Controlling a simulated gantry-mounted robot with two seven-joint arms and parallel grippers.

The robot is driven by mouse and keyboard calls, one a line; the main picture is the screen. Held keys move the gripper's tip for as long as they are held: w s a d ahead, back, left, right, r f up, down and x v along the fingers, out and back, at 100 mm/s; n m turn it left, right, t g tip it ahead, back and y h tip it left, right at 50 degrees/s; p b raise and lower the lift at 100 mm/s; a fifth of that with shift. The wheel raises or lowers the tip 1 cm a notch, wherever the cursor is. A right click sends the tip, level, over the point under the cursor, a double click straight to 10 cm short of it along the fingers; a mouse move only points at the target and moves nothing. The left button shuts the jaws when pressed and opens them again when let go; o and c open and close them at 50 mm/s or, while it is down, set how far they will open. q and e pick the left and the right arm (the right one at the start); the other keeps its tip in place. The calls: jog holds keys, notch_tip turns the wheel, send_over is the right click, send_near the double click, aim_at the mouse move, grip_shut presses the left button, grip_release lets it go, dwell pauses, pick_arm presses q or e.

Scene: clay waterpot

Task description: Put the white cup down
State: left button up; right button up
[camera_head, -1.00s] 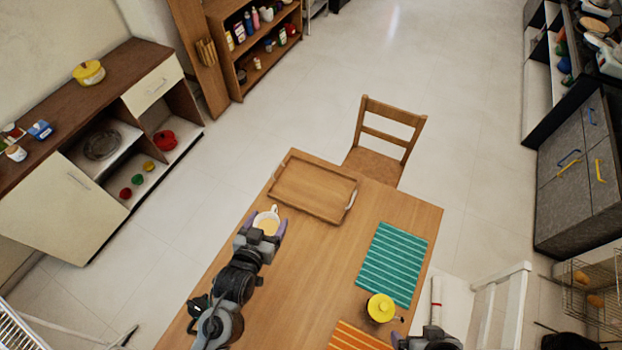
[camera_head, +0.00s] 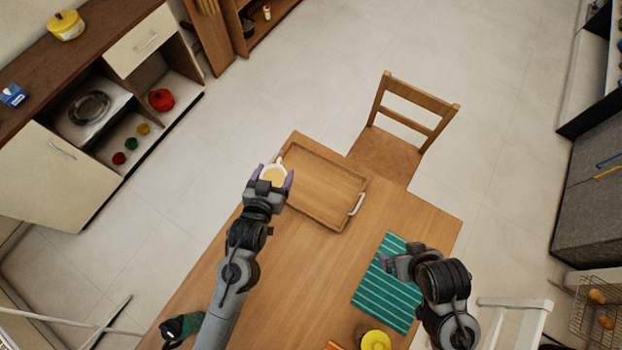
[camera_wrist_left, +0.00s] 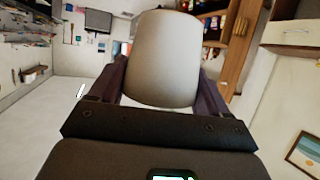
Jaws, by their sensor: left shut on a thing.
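Whether the cup touches the table or tray cannot be told. My right gripper (camera_head: 388,262) is over the teal striped mat, and its fingers are too small to read.
The wooden tray (camera_head: 322,222) is empty on the wooden table (camera_head: 285,285). The teal striped mat (camera_head: 375,300) lies to the right, with a yellow-lidded pot (camera_head: 375,341) near it. A chair (camera_head: 385,158) stands at the far side. The table's middle is clear.

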pick_arm(q)
jog(key=w+d+f+m+g+h+b, duration=0.1)
jog(key=w+d+f+m+h+b, duration=0.25)
jog(key=d+f+b, duration=1.35)
jog(key=b, duration=0.5)
send_over(305, 187)
notch_tip(305, 187, down, 10)
jog(key=shift+w+f+b, duration=0.1)
jog(key=shift+f+b, duration=0.45)
jog(key=shift+f, duration=1.4)
jog(key=o, duration=0.7)
jog(key=shift+f, duration=0.2)
jog(key=o, duration=0.4)
jog(key=shift+r, duration=0.1)
